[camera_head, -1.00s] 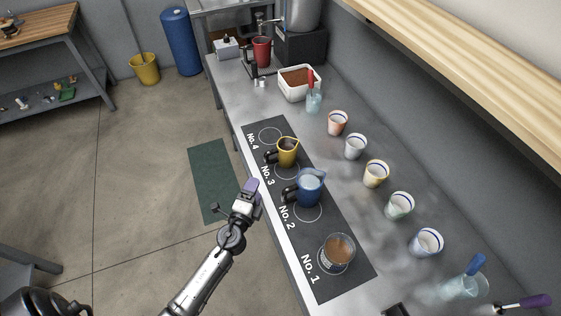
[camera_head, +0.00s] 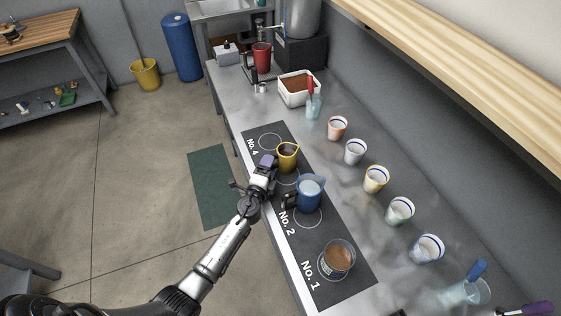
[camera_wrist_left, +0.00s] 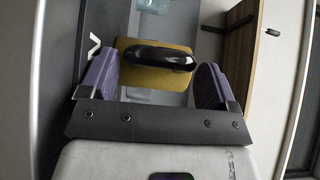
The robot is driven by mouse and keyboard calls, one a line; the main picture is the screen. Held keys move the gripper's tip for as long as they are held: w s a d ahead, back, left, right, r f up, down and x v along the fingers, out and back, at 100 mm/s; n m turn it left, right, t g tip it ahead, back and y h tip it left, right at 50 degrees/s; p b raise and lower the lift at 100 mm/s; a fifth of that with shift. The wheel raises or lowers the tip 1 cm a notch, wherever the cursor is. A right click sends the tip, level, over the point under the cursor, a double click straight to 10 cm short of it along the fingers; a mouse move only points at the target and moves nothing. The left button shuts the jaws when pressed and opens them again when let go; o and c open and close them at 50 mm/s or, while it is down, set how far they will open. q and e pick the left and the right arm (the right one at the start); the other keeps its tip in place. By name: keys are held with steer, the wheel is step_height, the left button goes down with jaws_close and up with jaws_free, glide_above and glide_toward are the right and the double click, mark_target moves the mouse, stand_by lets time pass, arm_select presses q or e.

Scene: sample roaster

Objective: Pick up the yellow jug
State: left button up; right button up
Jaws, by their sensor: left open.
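The yellow jug (camera_head: 287,157) stands upright on the dark mat (camera_head: 330,240), near the No. 3 place, with brown contents showing at its top. My left gripper (camera_head: 268,160) is at the jug's left side, where the handle is; it covers the handle in the head view. In the left wrist view the jug (camera_wrist_left: 150,78) and its black handle (camera_wrist_left: 155,57) lie between the two purple fingers (camera_wrist_left: 158,85). The fingers are apart, with a gap on both sides of the handle. My right gripper is not clearly in view.
A blue jug (camera_head: 309,195) stands close by on the mat, nearer me. A glass of brown contents (camera_head: 337,258) sits at No. 1. Several cups (camera_head: 376,180) line the counter's right side. A white bin (camera_head: 297,90) and red jug (camera_head: 262,57) stand farther back.

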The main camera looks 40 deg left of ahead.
arm_select(q)
steer(key=shift+x, duration=0.9)
steer(key=shift+c, duration=0.4)
steer(key=c, duration=0.9)
